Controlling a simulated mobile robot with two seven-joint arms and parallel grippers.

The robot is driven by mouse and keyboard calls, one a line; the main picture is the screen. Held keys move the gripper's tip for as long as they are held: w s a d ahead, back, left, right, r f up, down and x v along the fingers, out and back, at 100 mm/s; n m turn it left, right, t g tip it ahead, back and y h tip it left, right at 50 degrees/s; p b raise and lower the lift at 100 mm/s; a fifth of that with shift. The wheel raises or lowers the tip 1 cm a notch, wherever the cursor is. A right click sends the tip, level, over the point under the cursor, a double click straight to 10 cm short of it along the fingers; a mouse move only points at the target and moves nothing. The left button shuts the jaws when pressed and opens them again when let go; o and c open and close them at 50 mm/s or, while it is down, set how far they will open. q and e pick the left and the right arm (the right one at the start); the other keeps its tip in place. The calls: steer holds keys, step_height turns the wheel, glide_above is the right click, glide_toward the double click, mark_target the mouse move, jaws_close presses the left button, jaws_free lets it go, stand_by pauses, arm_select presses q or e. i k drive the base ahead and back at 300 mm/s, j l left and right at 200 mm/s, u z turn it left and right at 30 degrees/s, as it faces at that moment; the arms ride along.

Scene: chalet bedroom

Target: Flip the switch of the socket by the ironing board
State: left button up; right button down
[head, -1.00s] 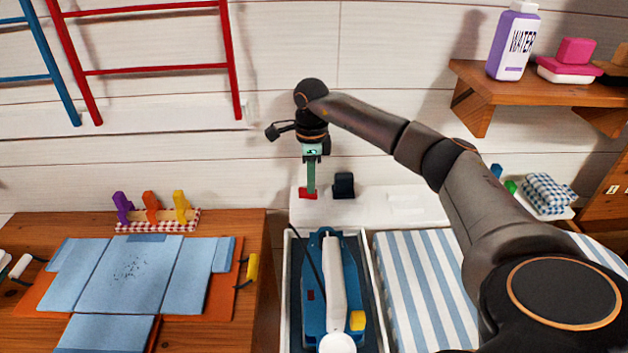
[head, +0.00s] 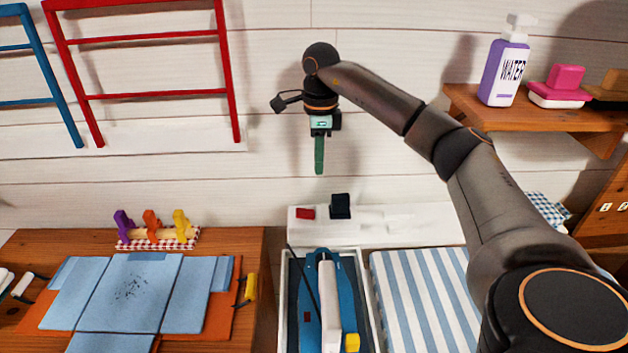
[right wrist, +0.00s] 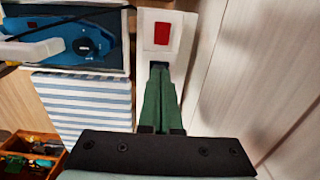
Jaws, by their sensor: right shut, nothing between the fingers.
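The white socket strip (head: 400,222) runs along the wall behind the ironing board (head: 420,285), which has a blue and white striped cover. The red switch (head: 305,213) sits at the strip's left end, and a black plug (head: 340,206) stands just right of it. My right gripper (head: 319,172) points down above the strip, shut and empty, its green fingers apart from the switch. In the right wrist view the red switch (right wrist: 162,33) shows beyond the closed fingertips (right wrist: 159,68). I cannot tell which way the switch is tipped. My left gripper is not in view.
A blue and white iron (head: 328,300) lies in a tray left of the striped cover. A wooden table (head: 225,245) with folded blue cloth stands at left. The wall around my gripper is clear.

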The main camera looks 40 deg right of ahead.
mark_target(307, 214)
steer(key=k+j, duration=0.35)
steer(key=j, duration=0.15)
steer(key=k+j, duration=0.4)
steer(key=j, duration=0.1)
